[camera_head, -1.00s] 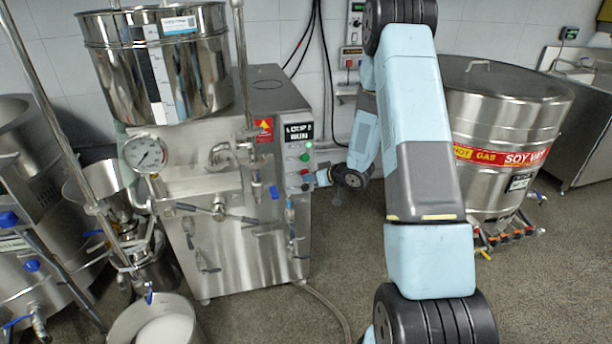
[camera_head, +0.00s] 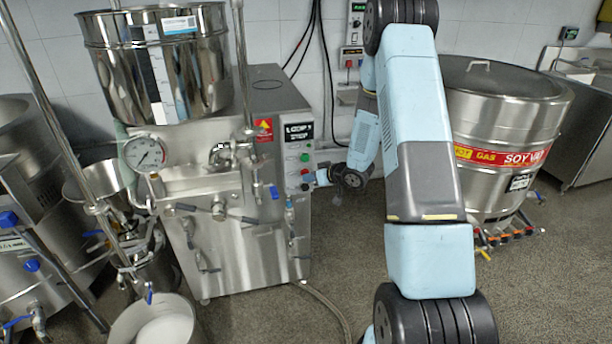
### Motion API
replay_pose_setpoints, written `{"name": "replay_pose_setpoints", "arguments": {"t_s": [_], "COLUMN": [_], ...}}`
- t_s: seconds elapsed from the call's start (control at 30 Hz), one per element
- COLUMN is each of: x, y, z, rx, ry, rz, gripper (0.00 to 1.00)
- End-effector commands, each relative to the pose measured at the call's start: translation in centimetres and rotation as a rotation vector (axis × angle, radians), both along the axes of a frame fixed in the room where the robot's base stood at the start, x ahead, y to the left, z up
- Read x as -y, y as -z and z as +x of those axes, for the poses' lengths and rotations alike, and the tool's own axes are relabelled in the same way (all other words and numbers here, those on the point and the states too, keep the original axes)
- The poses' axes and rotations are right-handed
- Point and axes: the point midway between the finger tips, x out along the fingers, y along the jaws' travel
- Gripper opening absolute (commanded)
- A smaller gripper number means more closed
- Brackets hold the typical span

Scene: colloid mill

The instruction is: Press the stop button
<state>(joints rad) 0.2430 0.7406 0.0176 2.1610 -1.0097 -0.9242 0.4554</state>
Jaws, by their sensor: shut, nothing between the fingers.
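The colloid mill (camera_head: 245,240) stands left of centre, a steel cabinet with a hopper on top. Its control panel (camera_head: 300,150) on the right front edge has a small display (camera_head: 299,132) and a column of buttons. A green button (camera_head: 304,158) is in the upper part of the column. A red button (camera_head: 304,172) sits below it, and a dark knob is lower still. My gripper (camera_head: 312,180) is at the panel's right side, close to the red button and the knob. It is shut and empty. It is small here, and I cannot tell whether it touches the panel.
A steel hopper (camera_head: 165,75) and a pressure gauge (camera_head: 145,153) are on the mill. A bowl of white liquid (camera_head: 160,325) stands at the lower left. A soy vat (camera_head: 500,130) is at right. Cables hang on the wall behind. Open floor lies in front of the mill.

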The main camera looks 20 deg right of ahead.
Motion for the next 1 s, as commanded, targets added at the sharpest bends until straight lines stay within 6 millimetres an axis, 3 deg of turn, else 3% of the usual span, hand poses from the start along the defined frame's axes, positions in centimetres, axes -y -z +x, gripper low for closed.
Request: {"name": "replay_pose_setpoints", "arguments": {"t_s": [0.3,0.67,1.0], "x": [0.0,0.0,0.0], "y": [0.0,0.0,0.0], "z": [-1.4,-1.6,-4.1], "rx": [0.0,0.0,-0.002], "ry": [0.001,0.0,0.002], "rz": [-0.001,0.0,0.0], "gripper": [0.0,0.0,0.0]}}
